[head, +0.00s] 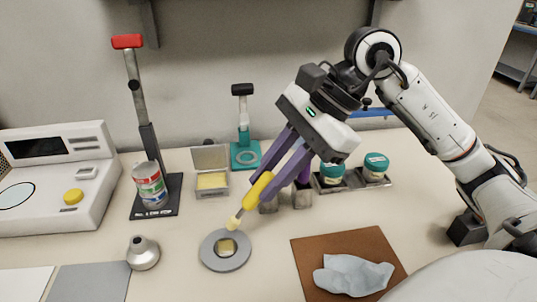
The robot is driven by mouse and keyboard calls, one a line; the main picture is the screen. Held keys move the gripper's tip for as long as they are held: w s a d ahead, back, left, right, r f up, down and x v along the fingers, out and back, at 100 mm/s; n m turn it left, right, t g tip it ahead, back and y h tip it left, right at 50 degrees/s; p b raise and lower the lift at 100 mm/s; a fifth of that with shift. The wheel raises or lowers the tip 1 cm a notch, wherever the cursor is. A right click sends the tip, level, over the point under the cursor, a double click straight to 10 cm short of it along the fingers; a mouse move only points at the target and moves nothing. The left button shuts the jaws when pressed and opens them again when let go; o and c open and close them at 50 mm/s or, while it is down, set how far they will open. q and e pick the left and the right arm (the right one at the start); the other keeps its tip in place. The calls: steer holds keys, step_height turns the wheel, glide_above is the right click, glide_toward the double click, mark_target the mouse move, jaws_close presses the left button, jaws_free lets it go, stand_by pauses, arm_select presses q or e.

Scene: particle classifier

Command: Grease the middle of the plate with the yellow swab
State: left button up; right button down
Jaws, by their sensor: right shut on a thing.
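My right gripper (262,178) comes in from the right and is shut on the yellow swab (258,190). The swab slants down to the left, its pale tip (235,220) just above or at the far rim of the plate; I cannot tell whether it touches. My left gripper is out of view.
An open clear box with yellow contents (212,182) stands behind the plate. A silver knob-like piece (143,252) is left of it. A brown mat (309,265) with a crumpled pale cloth (352,275) lies at right. Jars with teal lids (376,162), a can press (150,140) and a console (60,185) stand farther back.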

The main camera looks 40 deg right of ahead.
mark_target(254, 187)
step_height(254, 187, up, 2)
steer(key=shift+p, duration=0.45)
steer(key=shift+r, duration=0.5)
stand_by(0.4)
steer(key=a+r+h+p, duration=0.1)
steer(key=p, duration=0.7)
steer(key=shift+w+a+r+g, duration=0.1)
steer(key=shift+w+a+g, duration=0.1)
steer(key=shift+w+g, duration=0.2)
steer(key=shift+w+a+f+h+p, duration=0.15)
steer(key=shift+a+f+h+p, duration=0.2)
steer(key=shift+p, duration=0.35)
steer(key=shift+w+g+h+p, duration=0.1)
steer(key=shift+g+h+p, duration=0.15)
steer(key=shift+g+p, duration=0.1)
